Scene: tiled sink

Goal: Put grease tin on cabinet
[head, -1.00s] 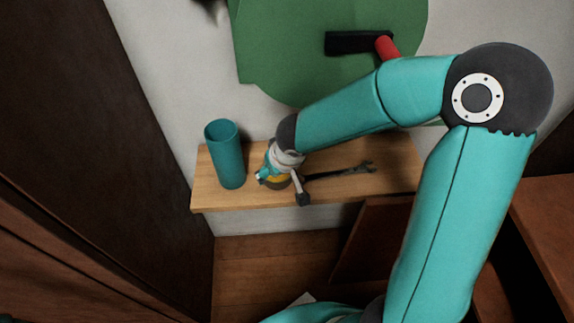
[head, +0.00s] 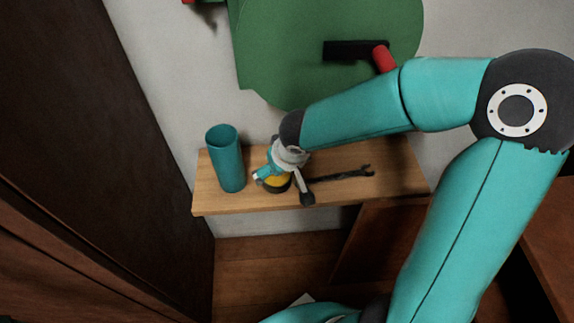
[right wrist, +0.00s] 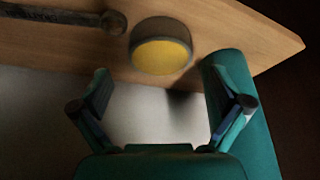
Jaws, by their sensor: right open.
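The grease tin, a low round tin with a yellow face and dark rim, is on the light wooden wall shelf (head: 225,205). In the head view the tin (head: 277,184) is partly hidden by my right gripper (head: 283,180). In the right wrist view the tin (right wrist: 162,56) lies just beyond the fingertips, between their lines. My right gripper (right wrist: 160,85) is open, with nothing between its fingers. My left gripper is not in view. Brown wooden furniture (head: 545,225) stands at the right; I cannot tell if it is the cabinet.
A teal cylinder (head: 227,165) stands on the shelf left of the tin, close to my right gripper. A dark wrench (head: 345,175) lies to the right. A green panel (head: 290,60) with a red-tipped black part hangs above. A dark wall (head: 90,120) is at left.

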